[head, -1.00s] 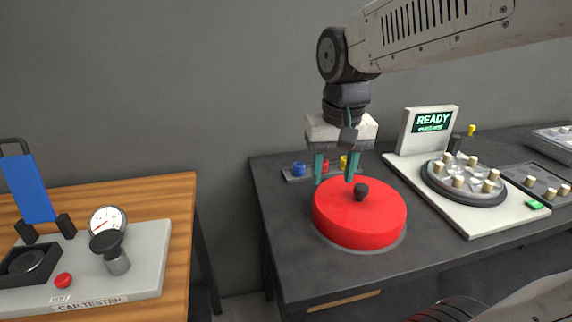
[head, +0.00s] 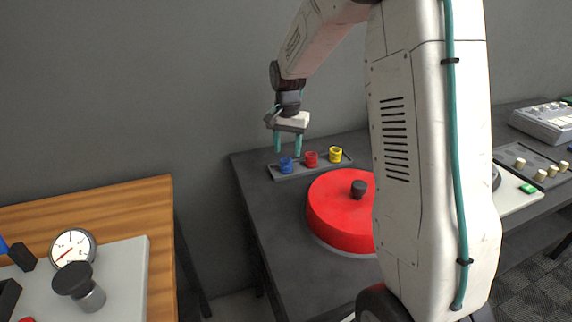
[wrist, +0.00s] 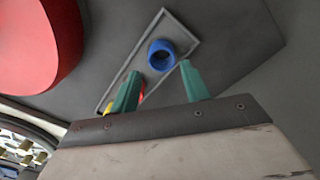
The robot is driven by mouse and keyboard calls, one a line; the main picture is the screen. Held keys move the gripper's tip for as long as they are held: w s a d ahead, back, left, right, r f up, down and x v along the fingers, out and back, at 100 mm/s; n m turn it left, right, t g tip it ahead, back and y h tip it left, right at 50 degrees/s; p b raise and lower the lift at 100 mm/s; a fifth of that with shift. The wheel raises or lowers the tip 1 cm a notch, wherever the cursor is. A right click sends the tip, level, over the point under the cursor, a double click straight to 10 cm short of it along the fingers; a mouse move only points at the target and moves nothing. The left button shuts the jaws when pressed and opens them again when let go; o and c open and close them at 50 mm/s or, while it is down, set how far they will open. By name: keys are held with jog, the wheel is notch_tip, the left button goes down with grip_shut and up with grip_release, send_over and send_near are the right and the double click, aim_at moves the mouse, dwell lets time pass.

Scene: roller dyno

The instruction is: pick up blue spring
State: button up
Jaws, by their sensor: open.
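The blue spring (head: 286,164) stands at the left end of a grey tray (head: 322,168) on the dark table. In the wrist view the blue spring (wrist: 160,55) shows as a ring beyond the fingertips, nearer the right one. My gripper (head: 288,152) has teal fingers and is open and empty. It hangs just above the blue spring, with the fingers on either side of it in the head view. In the wrist view my gripper (wrist: 160,82) is spread, and I see no finger touching the spring.
A red spring (head: 311,159) and a yellow spring (head: 335,154) stand in the same tray, to the right. A large red round cover (head: 338,212) with a black knob is in front. A wooden table (head: 120,200) with a gauge is at left.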

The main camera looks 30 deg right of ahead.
aim_at(286, 160)
jog(key=f, duration=0.5)
jog(key=shift+a+f, duration=0.35)
jog(key=c, duration=0.8)
jog(key=shift+o, duration=0.2)
jog(key=shift+r, duration=0.1)
notch_tip(286, 160, up, 13)
jog(key=shift+s+d, duration=0.1)
jog(key=shift+s, duration=0.1)
